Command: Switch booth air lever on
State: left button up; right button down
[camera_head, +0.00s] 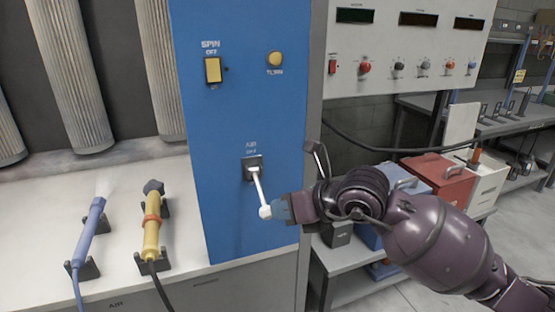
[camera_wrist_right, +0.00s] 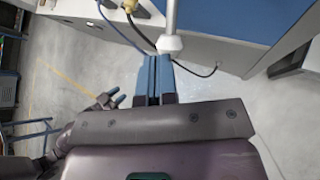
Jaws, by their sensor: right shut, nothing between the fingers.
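The booth air lever (camera_head: 258,188) is a white rod with a round end knob, on a dark mount under the label AIR on the blue panel. It hangs down, tilted slightly right. My right gripper (camera_head: 277,210) is shut and empty, its blue fingertips just right of the knob; I cannot tell whether they touch it. In the right wrist view the lever's knob (camera_wrist_right: 170,44) is just beyond the tips of the shut right fingers (camera_wrist_right: 158,80). My left gripper (camera_wrist_right: 113,98) shows small at the left there; its opening is unclear.
A yellow SPIN switch (camera_head: 212,70) and a yellow TURN knob (camera_head: 275,59) are higher on the blue panel. A blue spray tool (camera_head: 89,228) and a yellow one (camera_head: 152,235) rest on the bench at left. A red box (camera_head: 437,178) stands behind my right arm.

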pick_arm(q)
jog(key=shift+w+r+p, duration=0.1)
jog(key=shift+r+p, duration=0.45)
jog(key=shift+r, duration=0.1)
dwell(0.3)
jog(key=shift+w, duration=0.1)
